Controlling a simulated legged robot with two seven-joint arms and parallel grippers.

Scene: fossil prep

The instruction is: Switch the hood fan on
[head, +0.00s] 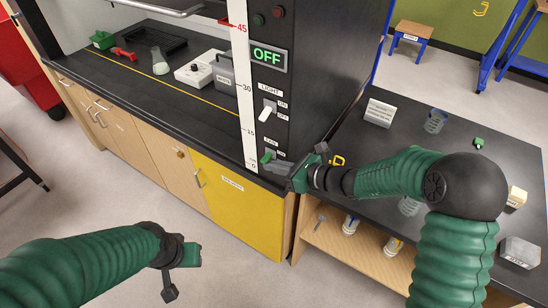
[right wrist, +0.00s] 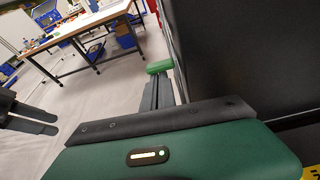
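The hood's black front post carries a FAN switch (head: 268,157) with a green lever, low beside the white scale. The display (head: 267,57) above it reads OFF in green. My right gripper (head: 287,168) is at the post's lower edge, right beside the fan switch.
A LIGHT switch (head: 267,110) with a white lever sits above the fan switch. The hood bench holds a flask (head: 160,64) and a white hotplate (head: 196,71). A dark side table (head: 385,145) with small items stands right of the post, under my right arm.

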